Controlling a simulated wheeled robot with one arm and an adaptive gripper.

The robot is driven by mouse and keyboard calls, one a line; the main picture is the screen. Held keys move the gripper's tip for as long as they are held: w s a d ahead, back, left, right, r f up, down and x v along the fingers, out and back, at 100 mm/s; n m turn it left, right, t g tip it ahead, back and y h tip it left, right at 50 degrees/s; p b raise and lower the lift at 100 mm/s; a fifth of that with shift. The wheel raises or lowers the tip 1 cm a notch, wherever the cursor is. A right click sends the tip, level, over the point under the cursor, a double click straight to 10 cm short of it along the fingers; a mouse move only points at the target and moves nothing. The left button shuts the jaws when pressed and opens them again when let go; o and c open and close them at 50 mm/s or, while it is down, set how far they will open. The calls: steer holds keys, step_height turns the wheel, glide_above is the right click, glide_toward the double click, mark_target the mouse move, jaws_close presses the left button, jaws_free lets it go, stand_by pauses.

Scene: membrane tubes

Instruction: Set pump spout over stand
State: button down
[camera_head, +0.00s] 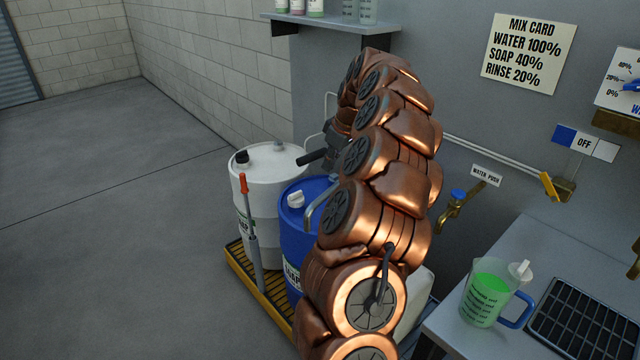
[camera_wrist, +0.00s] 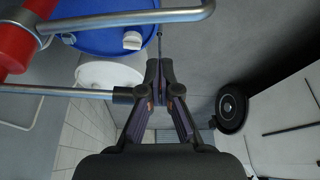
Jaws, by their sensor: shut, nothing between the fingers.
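A bent silver spout (camera_head: 318,195) shows over the blue drum (camera_head: 292,222); my arm hides the rest of it. In the wrist view a bent silver pipe (camera_wrist: 130,19) runs from a red part (camera_wrist: 12,42) across the blue drum. A second silver rod (camera_wrist: 60,91) with a black end lies just left of my fingers. My gripper (camera_head: 301,161) is shut and empty, above the drums. Its closed fingers also show in the wrist view (camera_wrist: 160,75). I cannot tell whether they touch the black end. A jug of green liquid (camera_head: 487,296) stands on the bench. I cannot identify the stand.
A white drum (camera_head: 270,170) stands behind the blue drum on a yellow-edged pallet (camera_head: 238,262). An orange-handled tool (camera_head: 250,235) stands in front. The bench (camera_head: 560,255) holds a black grate (camera_head: 590,320). A brass tap (camera_head: 452,210) is on the wall. The floor at left is clear.

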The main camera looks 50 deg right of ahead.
steer(key=p+x, duration=0.3)
steer(key=x, duration=0.7)
steer(key=shift+d, duration=0.15)
steer(key=shift+s+f, duration=0.1)
steer(key=shift+s, duration=0.05)
